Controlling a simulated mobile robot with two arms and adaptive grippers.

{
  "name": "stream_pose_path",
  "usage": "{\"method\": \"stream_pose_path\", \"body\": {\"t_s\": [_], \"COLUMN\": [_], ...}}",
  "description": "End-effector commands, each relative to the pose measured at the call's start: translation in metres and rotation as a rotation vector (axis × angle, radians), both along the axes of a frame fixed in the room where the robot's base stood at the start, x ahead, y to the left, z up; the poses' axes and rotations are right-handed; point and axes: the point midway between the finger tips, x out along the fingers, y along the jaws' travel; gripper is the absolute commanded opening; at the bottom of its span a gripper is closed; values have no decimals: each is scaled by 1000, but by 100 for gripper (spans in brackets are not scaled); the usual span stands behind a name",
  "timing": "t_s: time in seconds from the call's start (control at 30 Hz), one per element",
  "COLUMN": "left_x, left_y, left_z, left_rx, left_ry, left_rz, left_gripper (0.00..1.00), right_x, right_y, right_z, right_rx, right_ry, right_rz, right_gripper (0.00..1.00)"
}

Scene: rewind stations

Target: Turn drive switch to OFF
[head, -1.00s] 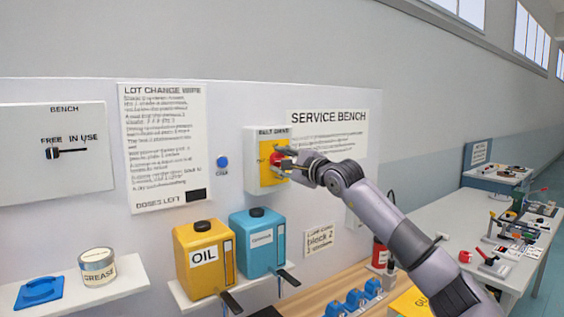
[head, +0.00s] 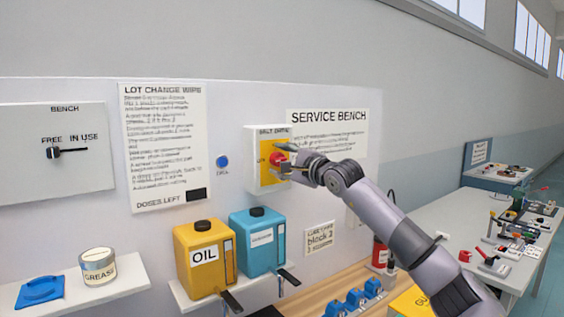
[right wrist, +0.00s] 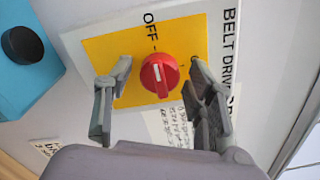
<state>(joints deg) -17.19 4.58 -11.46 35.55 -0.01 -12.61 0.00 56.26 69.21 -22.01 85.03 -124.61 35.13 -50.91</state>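The drive switch is a red knob (head: 277,160) on a yellow plate of a white box labelled as the belt drive (head: 253,165), mounted on the wall panel. In the right wrist view the red knob (right wrist: 160,74) shows a pale pointer mark, with "OFF" printed beside it on the yellow plate (right wrist: 110,50). My right gripper (head: 284,160) is at the switch. In the right wrist view its two fingers (right wrist: 160,85) stand apart on either side of the knob, with gaps between them and it. My left gripper is not in view.
Below the switch, a yellow oil can (head: 203,260) and a blue can (head: 258,243) stand on a small shelf. A blue button (head: 222,162) is left of the box. A grease tin (head: 98,267) sits on the left shelf. A cluttered table (head: 500,235) stands at right.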

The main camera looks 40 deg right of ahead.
Motion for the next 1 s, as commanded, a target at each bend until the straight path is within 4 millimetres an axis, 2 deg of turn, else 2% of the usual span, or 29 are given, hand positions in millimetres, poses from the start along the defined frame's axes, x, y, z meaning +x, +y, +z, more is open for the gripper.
{"method": "stream_pose_path", "body": {"t_s": [0.3,0.43,0.77,0.9,1.0], "left_x": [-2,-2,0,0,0], "left_y": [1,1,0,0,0], "left_z": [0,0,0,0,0], "left_rx": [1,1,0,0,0], "left_ry": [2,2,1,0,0], "left_rz": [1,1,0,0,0], "left_gripper": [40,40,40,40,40], "right_x": [0,-6,-48,-61,-70], "right_y": [0,-1,0,7,7], "right_z": [0,-1,-2,-2,4], "right_rx": [1,0,-4,-7,-14], "right_ry": [-1,1,4,8,-4], "right_rz": [0,-3,-10,0,-8], "right_gripper": [54,54,54,54,54]}}
